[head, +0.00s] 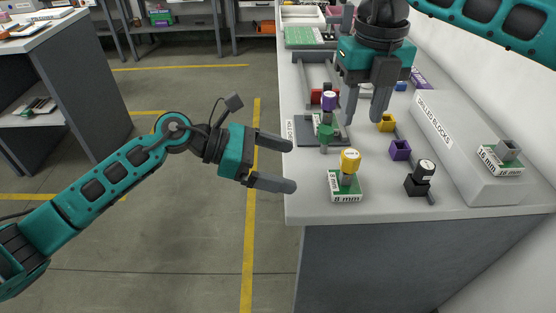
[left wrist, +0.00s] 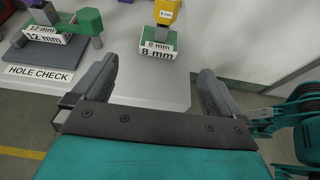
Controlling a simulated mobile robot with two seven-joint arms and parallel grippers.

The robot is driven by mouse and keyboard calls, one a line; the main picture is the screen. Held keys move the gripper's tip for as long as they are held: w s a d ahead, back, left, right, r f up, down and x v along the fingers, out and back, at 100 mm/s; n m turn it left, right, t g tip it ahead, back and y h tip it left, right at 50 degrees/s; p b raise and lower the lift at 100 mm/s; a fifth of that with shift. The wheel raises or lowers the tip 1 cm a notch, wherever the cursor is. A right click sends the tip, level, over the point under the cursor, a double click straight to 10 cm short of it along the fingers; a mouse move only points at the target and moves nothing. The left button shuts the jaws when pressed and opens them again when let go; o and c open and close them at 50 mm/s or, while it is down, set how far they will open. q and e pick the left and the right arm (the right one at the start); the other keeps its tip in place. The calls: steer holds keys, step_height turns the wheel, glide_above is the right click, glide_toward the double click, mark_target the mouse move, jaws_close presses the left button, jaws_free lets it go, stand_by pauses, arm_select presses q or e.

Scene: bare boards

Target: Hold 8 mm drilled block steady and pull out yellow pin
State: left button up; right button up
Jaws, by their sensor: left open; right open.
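The 8 mm drilled block (head: 345,186) is a green-topped block with a white labelled front, near the bench's front left corner. The yellow pin (head: 350,160) stands upright in it. Both also show in the left wrist view, the block (left wrist: 157,49) and the pin (left wrist: 166,14) at the top centre. My left gripper (head: 276,164) is open and empty, left of the block and beyond the bench edge. In the left wrist view its fingers (left wrist: 155,85) point towards the block without touching it. My right gripper (head: 367,104) is open, pointing down above the bench, behind the yellow pin.
Right of the yellow pin are purple (head: 400,150), yellow (head: 386,122) and black (head: 419,182) pieces.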

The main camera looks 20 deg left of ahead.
mark_target(340, 179)
arm_select(q)
steer(key=x, duration=1.2)
steer(key=shift+d+f, duration=0.15)
steer(key=shift+d, duration=0.2)
steer(key=c, duration=1)
steer(key=o, duration=1)
steer(key=shift+c, duration=0.5)
steer(key=c, duration=1.3)
steer(key=shift+c, duration=0.2)
